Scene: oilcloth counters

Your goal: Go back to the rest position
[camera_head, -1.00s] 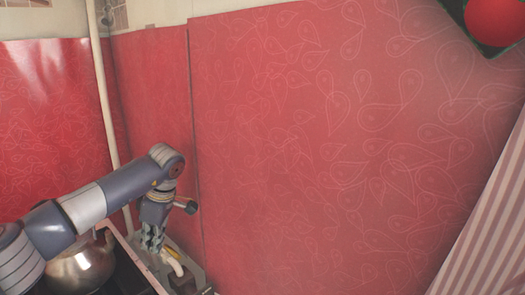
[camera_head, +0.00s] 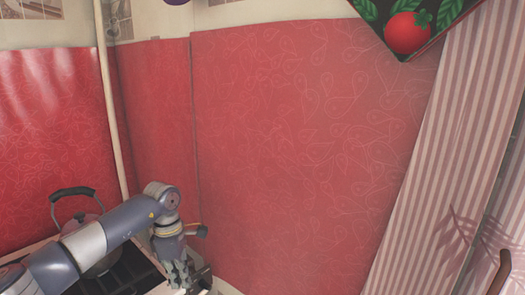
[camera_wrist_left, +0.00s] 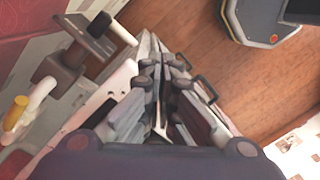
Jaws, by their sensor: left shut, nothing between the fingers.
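My left arm comes in from the lower left in the head view, and its gripper (camera_head: 183,279) hangs down at the bottom edge, beside the stove. In the left wrist view the fingers of the left gripper (camera_wrist_left: 162,62) lie close together, shut, with nothing seen between them. Wooden floor (camera_wrist_left: 205,45) shows beyond them. My right gripper is in neither view.
A kettle (camera_head: 82,219) with a dark handle stands on the stove (camera_head: 135,273), partly hidden behind my left arm. A red patterned wall (camera_head: 300,150) fills the middle. A striped curtain (camera_head: 440,140) hangs at the right. Counter items crowd the wrist view's left side.

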